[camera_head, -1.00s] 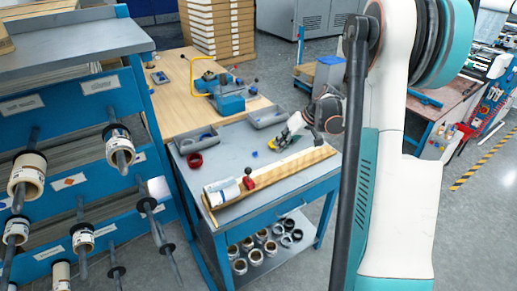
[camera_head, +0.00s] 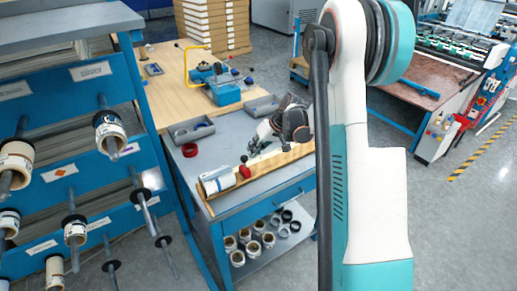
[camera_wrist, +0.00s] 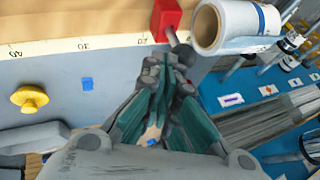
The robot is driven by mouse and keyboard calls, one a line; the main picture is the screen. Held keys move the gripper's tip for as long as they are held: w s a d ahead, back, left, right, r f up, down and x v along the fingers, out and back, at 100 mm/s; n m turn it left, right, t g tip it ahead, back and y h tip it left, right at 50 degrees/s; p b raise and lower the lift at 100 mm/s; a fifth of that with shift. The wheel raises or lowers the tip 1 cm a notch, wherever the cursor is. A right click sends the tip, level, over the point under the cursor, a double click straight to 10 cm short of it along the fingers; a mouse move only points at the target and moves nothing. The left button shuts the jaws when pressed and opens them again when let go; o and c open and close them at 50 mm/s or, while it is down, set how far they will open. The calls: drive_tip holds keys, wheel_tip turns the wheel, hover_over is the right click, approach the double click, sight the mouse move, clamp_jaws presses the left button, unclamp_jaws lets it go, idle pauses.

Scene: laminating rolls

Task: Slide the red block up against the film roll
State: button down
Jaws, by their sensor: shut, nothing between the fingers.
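The red block (camera_head: 244,171) sits on the long pale measuring rail (camera_head: 280,160) along the front of the workbench. The white film roll (camera_head: 216,183) lies at the rail's left end, just left of the block. In the wrist view the red block (camera_wrist: 166,17) is at the top, with a grey rod pointing toward my gripper. The film roll (camera_wrist: 222,28) is beside it on the right, with a narrow gap seeming to show between them. My gripper (camera_wrist: 168,68) is shut and empty, its tips close to the rod; I cannot tell if they touch. It also shows in the head view (camera_head: 254,148), behind the block.
A yellow knob (camera_wrist: 30,98) and a small blue cube (camera_wrist: 87,84) are on the grey benchtop. A red ring (camera_head: 189,150) and a grey tray (camera_head: 191,132) stand at the bench's back left. A blue rack of rolls (camera_head: 90,150) stands close on the left.

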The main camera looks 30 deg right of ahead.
sight(244, 156)
drive_tip(key=a, duration=0.4)
drive_tip(key=shift+s+a, duration=0.1)
idle(0.3)
